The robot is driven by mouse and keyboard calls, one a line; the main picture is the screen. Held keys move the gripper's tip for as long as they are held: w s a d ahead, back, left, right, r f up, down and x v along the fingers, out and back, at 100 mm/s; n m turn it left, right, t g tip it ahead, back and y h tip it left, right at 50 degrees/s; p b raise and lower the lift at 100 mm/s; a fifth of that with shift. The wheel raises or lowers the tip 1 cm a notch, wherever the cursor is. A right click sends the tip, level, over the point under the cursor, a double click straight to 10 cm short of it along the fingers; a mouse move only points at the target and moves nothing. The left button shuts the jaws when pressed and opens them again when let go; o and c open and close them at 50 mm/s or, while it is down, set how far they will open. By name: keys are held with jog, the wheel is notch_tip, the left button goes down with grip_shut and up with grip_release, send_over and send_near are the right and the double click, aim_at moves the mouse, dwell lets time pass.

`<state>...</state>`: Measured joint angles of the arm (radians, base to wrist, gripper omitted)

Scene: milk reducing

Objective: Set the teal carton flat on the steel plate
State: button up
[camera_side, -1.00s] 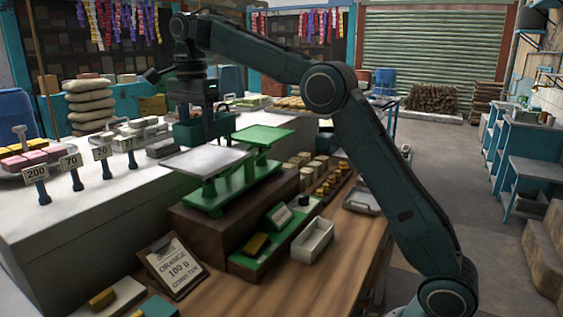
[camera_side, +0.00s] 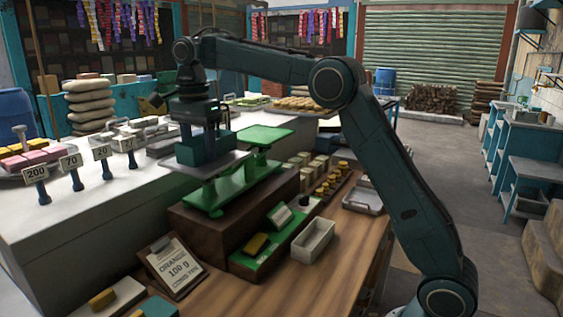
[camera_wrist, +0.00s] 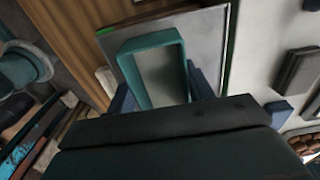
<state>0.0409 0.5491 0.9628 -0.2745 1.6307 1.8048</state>
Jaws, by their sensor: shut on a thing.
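The teal carton (camera_side: 203,149) is a small open box; its rim and pale inside also show in the wrist view (camera_wrist: 157,80). My gripper (camera_side: 201,132) is shut on it from above, with a dark blue finger on each side of it in the wrist view (camera_wrist: 162,92). The carton is over the steel plate (camera_side: 234,160), the grey left pan of the green balance scale, and looks close to level. The plate's bare part shows beside the carton in the wrist view (camera_wrist: 207,40). I cannot tell whether the carton's underside touches the plate.
The scale's green pan (camera_side: 264,137) is beside the plate on the right. The scale stands on a brown block (camera_side: 225,232). Posts with number tags (camera_side: 103,153) stand on the counter to the left.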

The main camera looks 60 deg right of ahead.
jog(key=shift+f, duration=0.35)
dwell(0.3)
jog(key=o, duration=1)
jog(key=shift+r, duration=0.2)
jog(key=shift+r, duration=3.7)
